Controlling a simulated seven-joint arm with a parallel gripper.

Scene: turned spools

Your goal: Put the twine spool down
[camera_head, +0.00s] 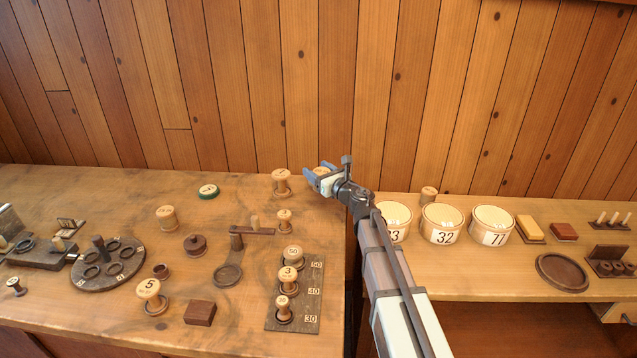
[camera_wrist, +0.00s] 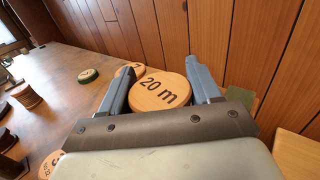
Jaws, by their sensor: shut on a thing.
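My gripper (camera_head: 321,174) is shut on a wooden spool, which I take to be the twine spool. In the wrist view the spool's round pale top (camera_wrist: 160,93) reads "20 m" and sits between the two blue-grey fingers. In the head view only a bit of its top (camera_head: 320,170) shows behind the fingers, near the back right corner of the left bench (camera_head: 225,190). Its lower part is hidden, so I cannot tell whether it touches the bench.
A pale spool (camera_head: 281,182) stands close left of my gripper, with a smaller one (camera_head: 285,220) in front. A board (camera_head: 312,312) marked 50, 40, 30 holds several spools. A gap separates the right bench, where numbered bowls (camera_head: 442,224) stand. The plank wall is close behind.

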